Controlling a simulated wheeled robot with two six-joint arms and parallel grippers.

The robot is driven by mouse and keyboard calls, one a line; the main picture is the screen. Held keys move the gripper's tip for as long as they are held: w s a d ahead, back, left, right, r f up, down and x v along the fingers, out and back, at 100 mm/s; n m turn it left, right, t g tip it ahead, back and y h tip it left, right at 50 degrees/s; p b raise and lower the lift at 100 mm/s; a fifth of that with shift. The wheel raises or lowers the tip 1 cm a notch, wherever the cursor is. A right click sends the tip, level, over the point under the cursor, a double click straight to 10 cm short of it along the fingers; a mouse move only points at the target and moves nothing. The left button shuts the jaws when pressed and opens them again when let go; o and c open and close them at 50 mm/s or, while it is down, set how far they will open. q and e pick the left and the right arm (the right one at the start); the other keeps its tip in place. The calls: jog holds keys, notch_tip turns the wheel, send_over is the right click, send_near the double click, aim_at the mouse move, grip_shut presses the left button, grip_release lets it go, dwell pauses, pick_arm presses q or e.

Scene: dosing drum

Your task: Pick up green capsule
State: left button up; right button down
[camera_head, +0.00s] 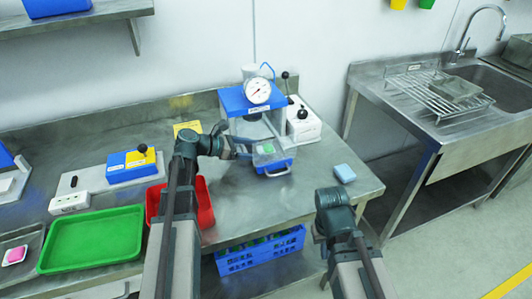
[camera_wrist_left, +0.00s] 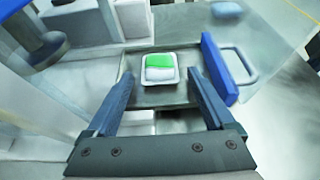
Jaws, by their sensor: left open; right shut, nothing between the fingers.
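The green capsule, green on one half and white on the other, sits in a small white square dish in the left wrist view (camera_wrist_left: 160,62). The dish is on a grey surface between my left gripper's fingers (camera_wrist_left: 160,80), just beyond their tips, and nothing is held. In the head view my left gripper (camera_head: 243,149) reaches right to the blue-fronted drawer (camera_head: 276,167) of the press-like device. A green patch (camera_head: 268,148) shows there behind a clear panel. Of my right arm only the upper joint and link show; its gripper is not visible.
The drawer's handle (camera_wrist_left: 238,66) is close right of my left fingers. A light-blue block (camera_head: 344,173) lies to the right. A red bin (camera_head: 204,203) and green tray (camera_head: 92,240) are left.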

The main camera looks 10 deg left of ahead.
pick_arm(q)
grip_shut()
dwell(0.4)
jog(key=shift+r, duration=0.1)
notch_tip(320, 180, up, 10)
jog(key=p, duration=1)
